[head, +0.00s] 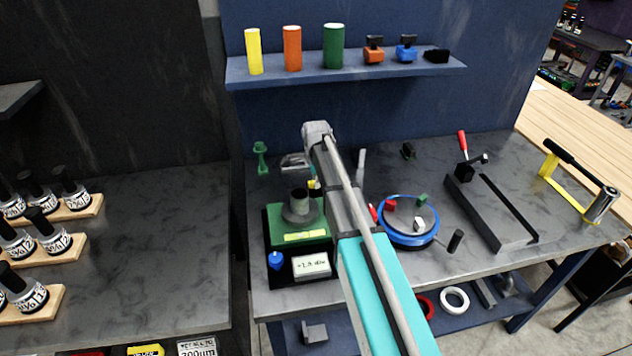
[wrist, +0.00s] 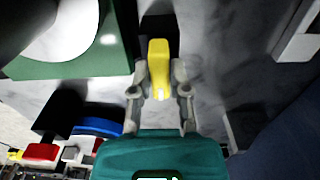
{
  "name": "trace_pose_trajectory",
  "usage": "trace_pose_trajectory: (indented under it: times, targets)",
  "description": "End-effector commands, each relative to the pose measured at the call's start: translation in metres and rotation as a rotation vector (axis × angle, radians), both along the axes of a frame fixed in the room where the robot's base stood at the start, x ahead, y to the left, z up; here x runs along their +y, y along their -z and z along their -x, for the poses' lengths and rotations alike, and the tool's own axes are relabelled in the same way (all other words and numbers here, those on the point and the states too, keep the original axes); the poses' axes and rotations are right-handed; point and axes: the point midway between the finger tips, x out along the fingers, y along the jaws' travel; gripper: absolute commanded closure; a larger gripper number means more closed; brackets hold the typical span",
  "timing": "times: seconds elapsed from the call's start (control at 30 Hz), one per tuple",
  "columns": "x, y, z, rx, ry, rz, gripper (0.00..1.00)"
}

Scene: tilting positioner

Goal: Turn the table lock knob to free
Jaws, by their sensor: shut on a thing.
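The lock knob (wrist: 159,62) shows in the wrist view as a yellow, lever-like handle beside the green base. My gripper (wrist: 159,88) has a finger on each side of it and is shut on it. In the head view a small yellow part, which looks like the knob (head: 313,184), shows at the back right of the green positioner (head: 274,228). There my arm hides most of the gripper and the space around the knob. The positioner carries a grey round table with a cylinder and a display plate (head: 311,265). The knob's lock marking cannot be read.
A blue-rimmed round dish (head: 409,239) with small coloured blocks stands right of my arm. A blue knob (head: 275,260) is on the positioner's front. A green stand (head: 260,158) is behind it. A grey rail fixture (head: 492,212) lies farther right. A shelf (head: 345,68) hangs above.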

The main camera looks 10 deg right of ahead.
Motion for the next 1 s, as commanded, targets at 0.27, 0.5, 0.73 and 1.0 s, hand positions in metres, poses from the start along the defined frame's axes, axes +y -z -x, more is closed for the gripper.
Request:
trace_pose_trajectory:
  times: [0.27, 0.5, 0.73, 1.0]
  targets:
    - [-0.0001, 0.0001, -0.0001, 0.000, -0.068, 0.000, 1.00]
    - [-0.0002, 0.0001, -0.0001, 0.000, -0.214, 0.000, 1.00]
    - [-0.0003, 0.0001, -0.0001, 0.000, -0.416, 0.000, 1.00]
    - [-0.0003, 0.0001, 0.0000, 0.000, -0.673, 0.001, 1.00]
